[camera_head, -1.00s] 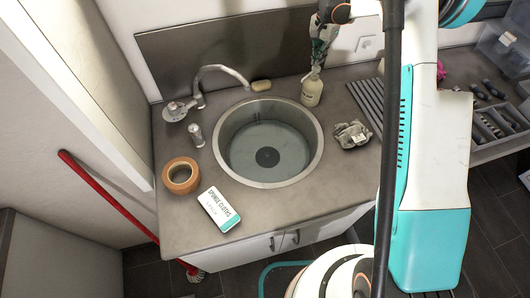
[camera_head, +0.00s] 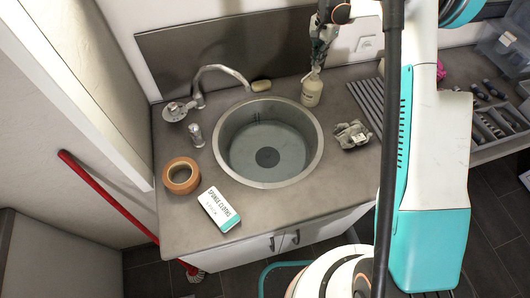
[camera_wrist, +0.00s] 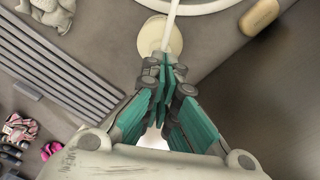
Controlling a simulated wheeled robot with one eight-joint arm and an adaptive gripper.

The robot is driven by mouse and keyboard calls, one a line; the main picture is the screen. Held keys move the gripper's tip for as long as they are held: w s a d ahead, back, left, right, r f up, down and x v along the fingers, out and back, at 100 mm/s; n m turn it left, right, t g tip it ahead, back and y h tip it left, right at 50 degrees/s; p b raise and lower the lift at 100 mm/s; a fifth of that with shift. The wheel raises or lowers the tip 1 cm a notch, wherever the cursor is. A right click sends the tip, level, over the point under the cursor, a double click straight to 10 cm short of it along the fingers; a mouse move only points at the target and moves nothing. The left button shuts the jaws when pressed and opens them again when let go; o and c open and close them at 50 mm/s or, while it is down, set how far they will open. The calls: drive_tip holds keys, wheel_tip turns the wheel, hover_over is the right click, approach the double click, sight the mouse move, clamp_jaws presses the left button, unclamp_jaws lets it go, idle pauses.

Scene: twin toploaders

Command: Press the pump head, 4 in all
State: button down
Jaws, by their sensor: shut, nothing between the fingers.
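The cream pump bottle (camera_head: 311,93) stands upright on the counter behind the right side of the sink. In the wrist view its round body (camera_wrist: 156,40) shows just beyond my fingertips, with a thin white spout (camera_wrist: 173,14) reaching toward the top edge. My gripper (camera_head: 316,68) points down directly over the bottle's top. Its fingers (camera_wrist: 165,70) are shut with nothing held between them. The fingers hide most of the pump head, so I cannot tell how far down it is or whether they touch it.
The round sink (camera_head: 268,182) lies left of the bottle, with a faucet (camera_head: 220,70) and a soap bar (camera_head: 261,86). A crumpled grey item (camera_head: 352,134) and a ridged drainer (camera_head: 368,105) are to the right.

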drive_tip(key=shift+f, duration=0.15)
drive_tip(key=shift+f+b, duration=1.2)
drive_tip(key=shift+f, duration=0.3)
drive_tip(key=shift+r, duration=0.15)
drive_tip(key=shift+r+p, duration=0.5)
drive_tip(key=shift+r, duration=1.05)
drive_tip(key=shift+f, duration=0.25)
